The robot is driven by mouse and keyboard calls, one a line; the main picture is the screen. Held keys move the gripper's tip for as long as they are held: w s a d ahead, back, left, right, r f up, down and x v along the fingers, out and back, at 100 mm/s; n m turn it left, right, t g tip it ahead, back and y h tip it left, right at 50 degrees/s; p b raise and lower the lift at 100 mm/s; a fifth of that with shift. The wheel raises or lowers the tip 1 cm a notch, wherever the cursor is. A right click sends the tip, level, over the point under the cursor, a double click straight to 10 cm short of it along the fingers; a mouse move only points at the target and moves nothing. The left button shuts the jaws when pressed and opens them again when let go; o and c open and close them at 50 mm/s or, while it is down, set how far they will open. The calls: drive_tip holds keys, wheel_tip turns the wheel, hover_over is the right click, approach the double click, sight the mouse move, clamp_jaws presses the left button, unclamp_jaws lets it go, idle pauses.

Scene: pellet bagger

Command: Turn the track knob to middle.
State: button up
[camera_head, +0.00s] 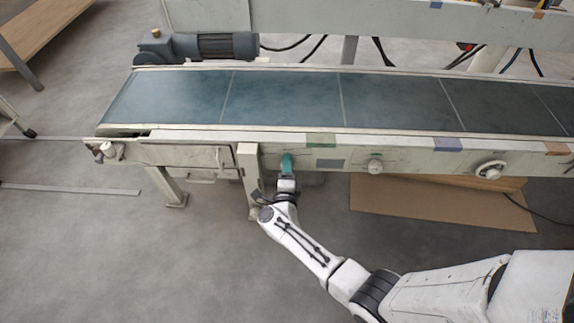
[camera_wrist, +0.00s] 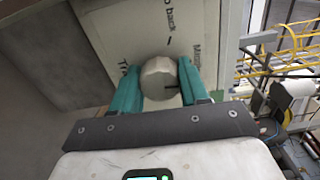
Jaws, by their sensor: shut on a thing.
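The track knob (camera_wrist: 160,80) is a round, pale grey knob on a cream panel (camera_wrist: 130,25) in the wrist view. A dark line on its face points to the right. Partly covered lettering stands around it: "Tra" at left, "back" above, and a word starting with "M" at right. My gripper (camera_head: 287,163) is at the conveyor's front rail in the head view, its teal fingers hiding the knob there. In the wrist view the fingers are shut on the knob, one on each side.
The conveyor (camera_head: 285,97) runs across the head view. A second knob (camera_head: 375,166) and a handwheel (camera_head: 491,170) sit farther right on the rail. A leg (camera_head: 249,175) stands just left of my gripper. Flat cardboard (camera_head: 435,206) lies below right.

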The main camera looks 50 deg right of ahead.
drive_tip(key=shift+w+a+n, duration=0.2)
drive_tip(key=shift+n, duration=0.2)
drive_tip(key=o, duration=0.8)
drive_tip(key=shift+o, duration=1.2)
drive_tip(key=shift+s+d, duration=0.1)
drive_tip(key=p+v, duration=0.3)
drive_tip(key=v, duration=0.8)
drive_tip(key=shift+d, duration=0.1)
